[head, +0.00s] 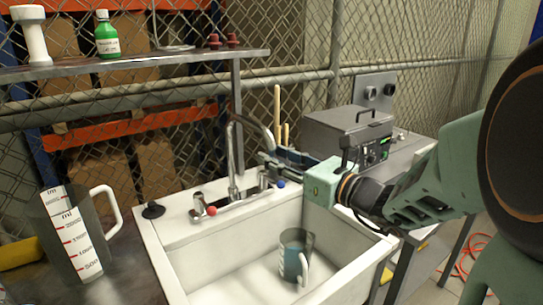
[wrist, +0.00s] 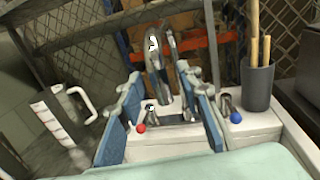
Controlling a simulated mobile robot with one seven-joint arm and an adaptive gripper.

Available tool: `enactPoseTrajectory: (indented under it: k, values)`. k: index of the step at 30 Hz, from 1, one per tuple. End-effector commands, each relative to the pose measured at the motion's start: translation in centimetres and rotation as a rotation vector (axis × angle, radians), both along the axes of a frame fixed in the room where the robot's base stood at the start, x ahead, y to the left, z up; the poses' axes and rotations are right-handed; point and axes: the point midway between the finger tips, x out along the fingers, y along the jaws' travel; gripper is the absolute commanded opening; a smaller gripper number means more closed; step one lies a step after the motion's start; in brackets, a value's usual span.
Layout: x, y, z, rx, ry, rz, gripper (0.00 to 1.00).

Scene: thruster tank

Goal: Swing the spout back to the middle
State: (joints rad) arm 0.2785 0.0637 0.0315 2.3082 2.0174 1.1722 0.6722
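The chrome faucet spout (head: 252,124) rises behind the white sink (head: 176,246) and arches to the right in the head view. In the wrist view, the spout (wrist: 154,62) stands upright ahead of my gripper. My gripper (head: 272,158) reaches in from the right, close to the spout's right side. In the wrist view, the blue-padded fingers of my gripper (wrist: 160,80) are spread apart. The spout shows in the gap between them, toward the tips. I cannot tell whether either finger touches it. Red-marked (head: 211,211) and blue-marked (head: 281,184) taps flank the spout's base.
A clear jug with a blue tint (head: 294,258) stands in the sink. A large measuring jug (head: 72,235) is on the left counter. A grey holder with wooden sticks (wrist: 258,85) stands on the right. A grey machine (head: 350,130) is behind my arm. A shelf (head: 130,66) hangs above left.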

Motion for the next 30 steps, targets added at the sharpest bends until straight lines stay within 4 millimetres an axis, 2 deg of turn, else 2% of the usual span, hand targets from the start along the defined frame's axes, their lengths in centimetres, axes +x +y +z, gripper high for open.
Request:
enactPoseTrajectory:
  k: [9,15,20,30]
  values:
    - [-5.0,-4.6,0.0,-0.001,-0.001,-0.004,0.33]
    - [-7.2,-6.5,0.0,-0.001,0.001,-0.001,0.33]
    - [-7.8,-7.0,0.0,0.0,0.001,-0.001,0.33]
    - [-7.8,-6.8,-0.2,-0.012,0.003,0.006,0.33]
